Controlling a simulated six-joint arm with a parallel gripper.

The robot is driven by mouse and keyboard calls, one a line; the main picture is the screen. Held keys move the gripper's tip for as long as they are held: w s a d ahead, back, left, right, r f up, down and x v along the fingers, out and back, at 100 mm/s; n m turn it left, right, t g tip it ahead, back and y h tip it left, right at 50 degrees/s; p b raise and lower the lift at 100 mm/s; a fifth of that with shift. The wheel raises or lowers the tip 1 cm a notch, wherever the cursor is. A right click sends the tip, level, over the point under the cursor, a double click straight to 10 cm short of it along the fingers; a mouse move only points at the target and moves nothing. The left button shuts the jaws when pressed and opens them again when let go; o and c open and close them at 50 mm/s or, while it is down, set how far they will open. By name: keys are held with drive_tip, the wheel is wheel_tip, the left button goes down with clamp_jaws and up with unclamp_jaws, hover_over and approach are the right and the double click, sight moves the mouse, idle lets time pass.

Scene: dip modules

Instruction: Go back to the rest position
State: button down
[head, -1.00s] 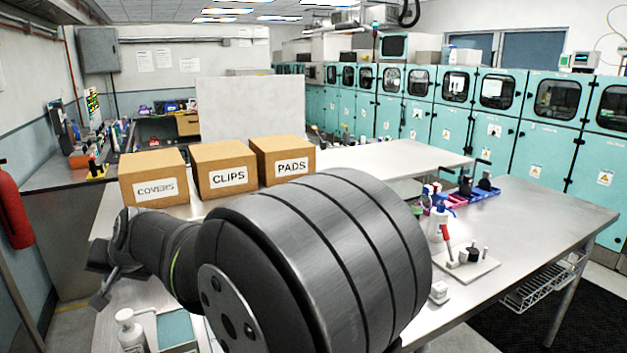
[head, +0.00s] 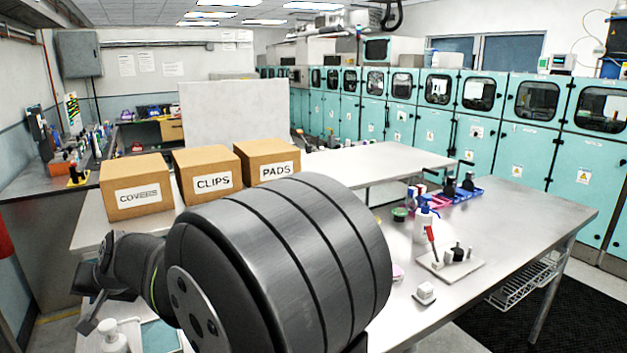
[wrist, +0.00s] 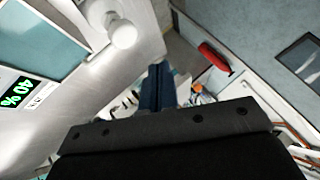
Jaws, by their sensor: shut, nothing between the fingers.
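My arm fills the lower middle of the head view, with a large dark grey joint in front. Its far end reaches to the left, where my gripper (head: 88,322) shows small at the lower left, over the near left bench. In the wrist view my gripper (wrist: 158,72) has its dark blue fingers together, with nothing between them. The black gripper body covers the bottom of that view. The part of the bench behind my arm is hidden.
Boxes marked COVERS (head: 138,188), CLIPS (head: 207,175) and PADS (head: 268,163) stand behind my arm. A white pump bottle (head: 114,338) is close to my gripper.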

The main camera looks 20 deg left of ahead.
drive_tip(key=shift+d+f, duration=0.1)
drive_tip(key=shift+d, duration=0.05)
drive_tip(key=shift+a+f, duration=0.2)
drive_tip(key=shift+r, duration=2.6)
wheel_tip(320, 180, down, 5)
drive_tip(key=shift+f, duration=0.1)
drive_tip(key=shift+r, duration=0.3)
